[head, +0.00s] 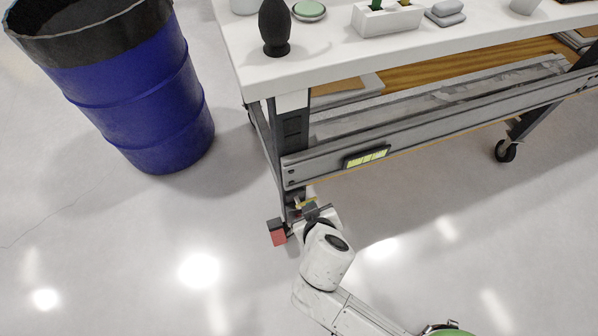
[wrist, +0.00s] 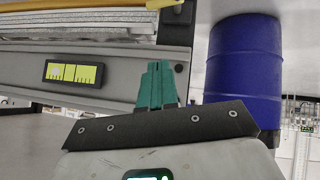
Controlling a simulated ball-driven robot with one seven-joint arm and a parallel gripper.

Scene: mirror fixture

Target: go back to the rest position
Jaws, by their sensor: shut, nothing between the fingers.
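My gripper (wrist: 157,68) shows in the wrist view as two teal fingers closed together, with nothing between them. It points toward the table's grey side beam, near a dark table leg (wrist: 174,28). In the head view my arm reaches up from the bottom, and its dark wrist end is low beside the near left leg of the white table (head: 255,82). The fingertips are hard to make out there. I cannot tell whether they touch the leg or the beam.
A blue barrel (head: 165,115) stands left of the table; it also shows in the wrist view (wrist: 245,65). A black-framed yellow panel (head: 367,157) is on the beam. A red-faced block (head: 278,233) is by the leg. Open floor lies in front.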

